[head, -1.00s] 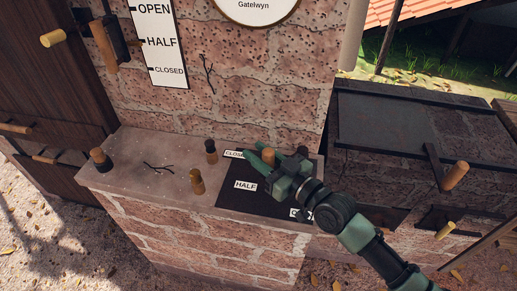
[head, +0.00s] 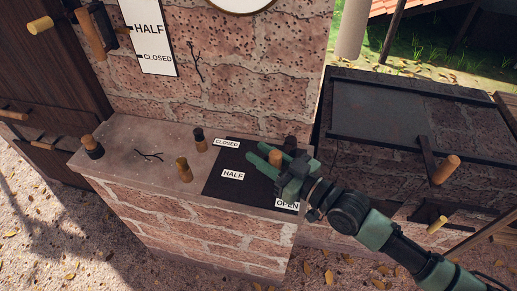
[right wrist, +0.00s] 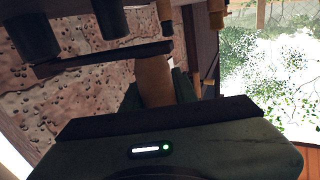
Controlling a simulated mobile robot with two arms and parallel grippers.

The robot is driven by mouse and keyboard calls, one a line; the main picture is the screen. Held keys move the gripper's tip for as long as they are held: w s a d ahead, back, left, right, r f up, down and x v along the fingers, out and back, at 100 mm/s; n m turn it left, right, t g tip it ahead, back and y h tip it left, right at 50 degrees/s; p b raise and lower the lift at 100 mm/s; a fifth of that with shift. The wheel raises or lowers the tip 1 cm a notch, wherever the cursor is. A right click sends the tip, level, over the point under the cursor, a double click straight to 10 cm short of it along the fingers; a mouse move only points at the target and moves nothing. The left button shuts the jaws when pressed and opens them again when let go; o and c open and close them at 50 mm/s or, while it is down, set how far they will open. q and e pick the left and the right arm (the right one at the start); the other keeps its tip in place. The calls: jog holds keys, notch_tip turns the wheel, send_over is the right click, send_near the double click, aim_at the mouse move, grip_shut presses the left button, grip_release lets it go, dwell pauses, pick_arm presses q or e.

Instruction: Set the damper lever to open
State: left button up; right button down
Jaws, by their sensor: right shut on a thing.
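My right gripper (head: 261,154) reaches in from the lower right over the black plate (head: 213,189) on the brick ledge. It is shut on an upright wooden handle (head: 276,158), which also shows between my fingers in the right wrist view (right wrist: 153,80). The handle's lower end and mount are mostly hidden. The plate carries the labels CLOSED (head: 227,143) at the back, HALF (head: 233,175) in the middle and OPEN (head: 287,205) at the front right. The handle stands right of HALF, behind OPEN. My left gripper is not in view.
Several wood-and-black pegs stand on the ledge, one (head: 184,169) left of the plate. A wall scale (head: 148,38) and another wooden handle (head: 40,25) are at the upper left. A dark-topped brick box (head: 390,115) with projecting handles stands to the right.

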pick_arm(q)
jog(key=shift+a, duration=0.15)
pick_arm(e)
jog(key=shift+s+a+f+g, duration=0.15)
jog(key=shift+s+a+f, duration=0.05)
jog(key=shift+s, duration=0.25)
jog(key=shift+s+a+f+g, duration=0.15)
jog(key=shift+s+f, duration=0.05)
jog(key=shift+s, duration=0.25)
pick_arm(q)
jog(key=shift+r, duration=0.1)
pick_arm(e)
jog(key=shift+s+d, duration=0.25)
jog(key=c, duration=1.3)
grip_release()
jog(key=shift+r, duration=0.1)
jog(key=shift+o, duration=1)
jog(key=shift+s+r, duration=0.15)
jog(key=shift+s, duration=0.25)
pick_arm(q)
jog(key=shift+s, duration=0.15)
pick_arm(e)
jog(key=shift+r, duration=0.1)
